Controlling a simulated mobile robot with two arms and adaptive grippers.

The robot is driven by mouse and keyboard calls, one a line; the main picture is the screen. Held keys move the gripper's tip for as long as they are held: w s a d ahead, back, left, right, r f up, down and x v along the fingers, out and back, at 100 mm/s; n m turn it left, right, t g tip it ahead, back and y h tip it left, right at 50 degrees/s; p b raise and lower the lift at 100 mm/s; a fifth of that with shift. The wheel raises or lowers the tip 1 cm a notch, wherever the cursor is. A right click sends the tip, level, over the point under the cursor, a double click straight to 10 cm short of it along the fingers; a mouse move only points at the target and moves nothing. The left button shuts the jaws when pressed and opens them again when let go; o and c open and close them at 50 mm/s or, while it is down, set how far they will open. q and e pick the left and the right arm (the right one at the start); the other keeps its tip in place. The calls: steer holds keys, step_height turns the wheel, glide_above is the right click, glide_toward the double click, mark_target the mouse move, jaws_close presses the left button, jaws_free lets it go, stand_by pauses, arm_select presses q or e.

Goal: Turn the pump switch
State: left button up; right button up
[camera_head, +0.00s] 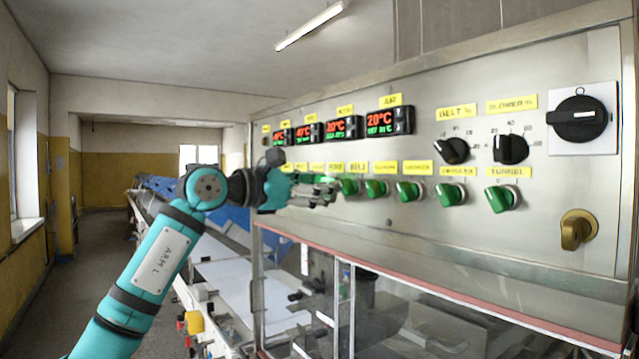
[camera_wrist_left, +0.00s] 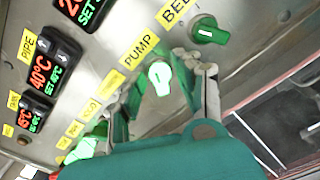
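The pump switch (camera_wrist_left: 160,78) is a lit green knob with a white mark, under the yellow PUMP label (camera_wrist_left: 138,50) in the left wrist view. My left gripper (camera_wrist_left: 164,90) is open, with one finger on each side of the knob. A small gap seems to show on both sides; I cannot tell whether a finger touches it. In the head view my left gripper (camera_head: 326,189) is at the panel below the PUMP label (camera_head: 336,167) and hides the pump switch. My right gripper is not in view.
The belt switch (camera_head: 349,186) is close to the right of my gripper; it also shows in the left wrist view (camera_wrist_left: 210,33). More green switches, such as the tunnel switch (camera_head: 502,198), continue right along the steel panel (camera_head: 450,240). Temperature displays (camera_head: 389,121) sit above.

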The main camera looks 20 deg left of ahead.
arm_select(q)
jaws_close()
steer(key=shift+n, duration=0.3)
steer(key=n, duration=1.1)
steer(key=shift+a, duration=0.1)
steer(key=shift+n, duration=0.3)
steer(key=shift+r, duration=0.1)
stand_by(0.4)
jaws_free()
